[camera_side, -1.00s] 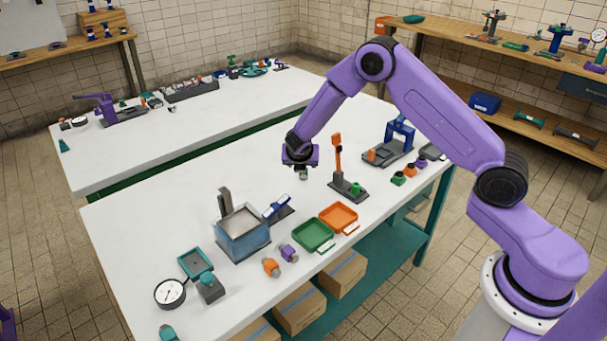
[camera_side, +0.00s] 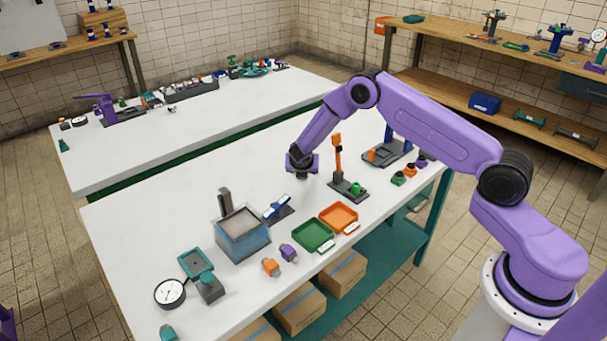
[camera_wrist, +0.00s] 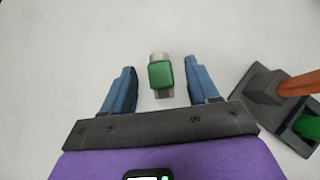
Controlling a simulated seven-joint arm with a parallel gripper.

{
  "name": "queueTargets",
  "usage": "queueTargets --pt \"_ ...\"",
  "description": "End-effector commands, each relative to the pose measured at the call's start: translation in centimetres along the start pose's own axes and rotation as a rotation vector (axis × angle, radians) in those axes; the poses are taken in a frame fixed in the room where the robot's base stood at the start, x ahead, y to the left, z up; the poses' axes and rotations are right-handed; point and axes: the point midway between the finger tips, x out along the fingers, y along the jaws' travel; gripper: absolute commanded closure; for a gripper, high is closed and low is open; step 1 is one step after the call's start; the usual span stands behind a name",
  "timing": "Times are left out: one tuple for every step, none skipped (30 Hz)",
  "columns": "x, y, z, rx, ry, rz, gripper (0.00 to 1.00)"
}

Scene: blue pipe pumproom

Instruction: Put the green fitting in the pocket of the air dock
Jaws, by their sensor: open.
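The green fitting (camera_wrist: 160,73) has a green middle and pale metal ends and rests on the white table. In the wrist view it lies between the two blue fingers of my gripper (camera_wrist: 160,66), with clear space on both sides. My gripper (camera_side: 302,170) is open and low over the table in the side view, where it hides the fitting. I cannot tell for sure which fixture is the air dock. A dark base with an orange post (camera_side: 337,154) stands just to the right, with a green part (camera_side: 356,188) on it.
A green tray (camera_side: 313,236) and an orange tray (camera_side: 338,217) lie toward the front edge. A blue-grey box (camera_side: 242,235) stands left of them. A blue-framed fixture (camera_side: 388,152) and several small coloured parts (camera_side: 410,170) are at the right.

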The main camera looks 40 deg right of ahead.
Motion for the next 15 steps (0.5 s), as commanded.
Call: queueTargets --pt "0.01 -0.01 0.02 0.0 0.0 0.0 0.4" --pt "0.0 -0.01 0.02 0.0 0.0 0.0 0.4" --pt "-0.01 -0.02 0.02 0.0 0.0 0.0 0.4" --pt "-0.01 -0.02 0.02 0.0 0.0 0.0 0.4" --pt "-0.01 -0.02 0.02 0.0 0.0 0.0 0.5" --pt "-0.02 -0.02 0.02 0.0 0.0 0.0 0.63" --pt "-0.02 -0.02 0.01 0.0 0.0 0.0 0.73" --pt "-0.02 -0.02 0.01 0.0 0.0 0.0 0.83" --pt "-0.03 -0.02 0.01 0.0 0.0 0.0 0.96" --pt "-0.03 -0.01 0.01 0.0 0.0 0.0 1.0" --pt "-0.03 -0.01 0.01 0.0 0.0 0.0 1.0" --pt "-0.05 0.0 0.04 0.001 -0.001 0.0 1.0" --pt "-0.05 0.01 0.04 0.001 -0.001 0.0 1.0" --pt "-0.05 0.01 0.04 0.001 -0.001 0.0 1.0" --pt "-0.05 0.01 0.04 0.001 -0.001 0.0 1.0"
